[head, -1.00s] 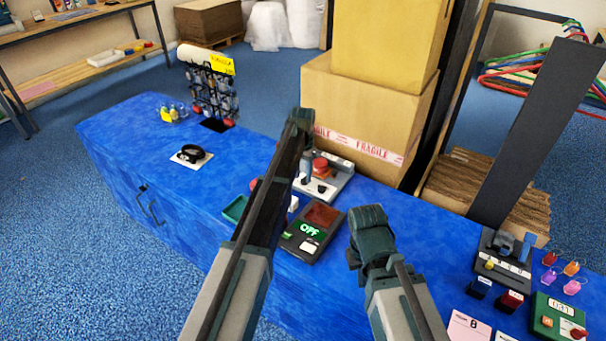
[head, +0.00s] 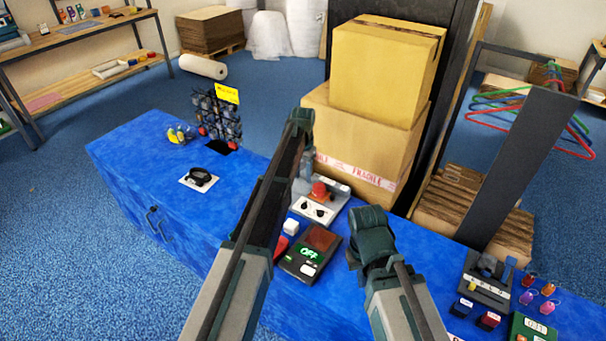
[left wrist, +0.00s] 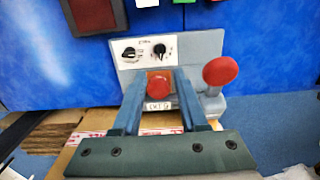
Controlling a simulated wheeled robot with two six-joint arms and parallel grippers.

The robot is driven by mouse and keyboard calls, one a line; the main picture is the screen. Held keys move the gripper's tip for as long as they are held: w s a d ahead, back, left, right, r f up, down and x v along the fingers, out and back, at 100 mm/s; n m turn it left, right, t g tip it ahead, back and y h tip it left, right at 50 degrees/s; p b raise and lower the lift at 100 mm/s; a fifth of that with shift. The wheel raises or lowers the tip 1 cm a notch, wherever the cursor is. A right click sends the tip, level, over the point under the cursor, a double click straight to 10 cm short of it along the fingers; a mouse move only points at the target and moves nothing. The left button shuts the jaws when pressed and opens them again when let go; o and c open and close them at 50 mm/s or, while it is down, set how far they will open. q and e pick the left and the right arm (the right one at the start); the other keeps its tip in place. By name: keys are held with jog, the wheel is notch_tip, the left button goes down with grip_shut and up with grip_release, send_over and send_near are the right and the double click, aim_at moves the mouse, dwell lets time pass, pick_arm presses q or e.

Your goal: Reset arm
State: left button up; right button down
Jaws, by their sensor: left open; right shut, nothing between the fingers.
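My left arm reaches up over the blue counter (head: 135,185). My left gripper shows clearly in the left wrist view (left wrist: 160,85), its two blue-grey fingers open and apart. A control panel (left wrist: 200,48) with two black dials lies beyond them. Its red button (left wrist: 159,84) appears between the fingers; I cannot tell whether they touch it. A red-topped lever (left wrist: 220,70) stands just right of the fingers. In the head view the panel (head: 316,212) is partly hidden by my left arm. My right arm shows folded at lower centre, its gripper out of sight.
A device reading OFF (head: 310,254) lies nearer me. Stacked cartons (head: 367,137) stand behind the panel. A tag rack (head: 214,115) and black ring (head: 200,177) are on the left counter. A leaning dark board (head: 525,165) and coloured tags (head: 547,290) are at right.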

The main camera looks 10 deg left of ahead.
dwell(0.4)
pick_arm(q)
jog(key=s+d, duration=0.3)
jog(key=s, duration=0.9)
jog(key=s+d, duration=0.4)
jog(key=s, duration=0.8)
jog(key=s+d+y, duration=0.1)
jog(key=s+d, duration=0.2)
jog(key=s, duration=0.9)
jog(key=shift+d+r+n, duration=0.15)
jog(key=shift+n, duration=0.15)
